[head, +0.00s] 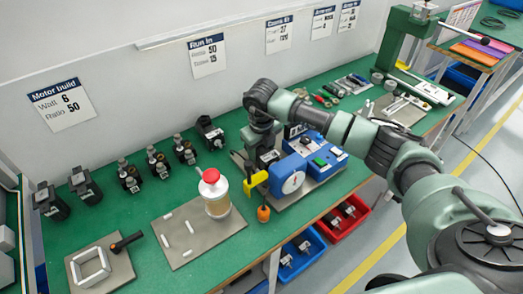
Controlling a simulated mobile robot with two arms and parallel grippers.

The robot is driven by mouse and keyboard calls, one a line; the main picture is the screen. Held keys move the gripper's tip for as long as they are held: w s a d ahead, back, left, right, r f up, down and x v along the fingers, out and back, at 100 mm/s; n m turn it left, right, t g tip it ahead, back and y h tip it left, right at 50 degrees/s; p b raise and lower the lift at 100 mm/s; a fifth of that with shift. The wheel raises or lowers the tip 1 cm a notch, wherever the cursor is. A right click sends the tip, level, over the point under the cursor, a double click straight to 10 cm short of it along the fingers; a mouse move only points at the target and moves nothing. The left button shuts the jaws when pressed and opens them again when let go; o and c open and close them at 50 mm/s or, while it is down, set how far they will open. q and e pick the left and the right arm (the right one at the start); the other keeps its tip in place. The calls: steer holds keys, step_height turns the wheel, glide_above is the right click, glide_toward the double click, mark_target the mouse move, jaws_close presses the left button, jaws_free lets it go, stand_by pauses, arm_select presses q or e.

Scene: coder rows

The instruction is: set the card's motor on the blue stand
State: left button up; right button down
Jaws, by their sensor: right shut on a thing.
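My right arm comes in from the right and bends down over the bench. Its gripper (254,165) is shut on what looks like a yellow piece (255,183); the fingertips are hard to make out. An orange-ended thing (263,213) shows just below it, and I cannot tell if they are joined. Several dark motors (157,160) stand along the back left. A wall card (62,104) reads "Motor build", Wall 6, Ratio 50.
A red-topped cylinder (215,195) stands on a grey plate (190,250) left of the gripper. A pale square frame (90,266) and a black-handled tool (127,242) lie at front left. Blue (300,255) and red (343,220) bins hang below the bench edge.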

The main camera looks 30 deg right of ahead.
mark_target(262, 152)
steer(key=shift+w+f+b, duration=0.1)
steer(key=shift+f+b, duration=0.05)
steer(key=shift+b, duration=0.15)
stand_by(0.5)
steer(key=c, duration=0.6)
jaws_free()
steer(key=shift+o, duration=0.5)
steer(key=shift+s+f, duration=0.15)
steer(key=shift+s, duration=0.05)
steer(key=r, duration=0.5)
steer(key=s+r+b, duration=0.1)
steer(key=r, duration=0.2)
steer(key=shift+s+a, duration=0.1)
steer(key=shift+a, duration=0.25)
